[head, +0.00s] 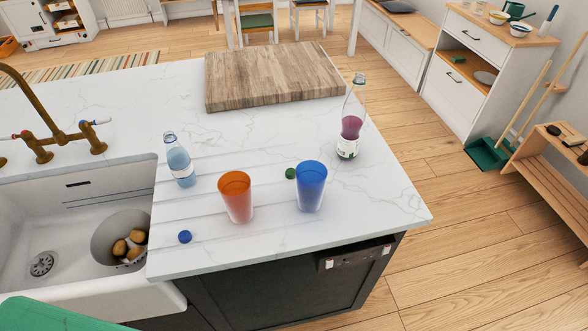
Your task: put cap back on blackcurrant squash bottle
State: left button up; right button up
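The blackcurrant squash bottle (350,128), clear with purple liquid and a pale label, stands upright near the right edge of the white marble counter (240,140). Its neck shows no coloured cap. A small green cap (290,173) lies on the counter, left of and nearer than the bottle, just behind a blue cup. A small blue cap (185,237) lies near the sink's right edge. A second bottle (180,162), with light blue liquid, stands upright by the sink. Which cap fits the squash bottle is not marked. Neither of my grippers is in view.
An orange cup (235,196) and a blue cup (311,186) stand near the front edge. A wooden board (270,75) lies at the back. The sink (90,200) with a brass tap (60,138) and a bowl of potatoes is at left. The counter's right front corner is clear.

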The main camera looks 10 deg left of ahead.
aim_at(354, 109)
jog(key=i+l+u, duration=0.15)
jog(key=l+u, duration=0.2)
jog(key=l, duration=0.45)
jog(key=l+u, duration=0.3)
jog(key=l, duration=0.5)
jog(key=l+u, duration=0.35)
jog(key=l, duration=0.5)
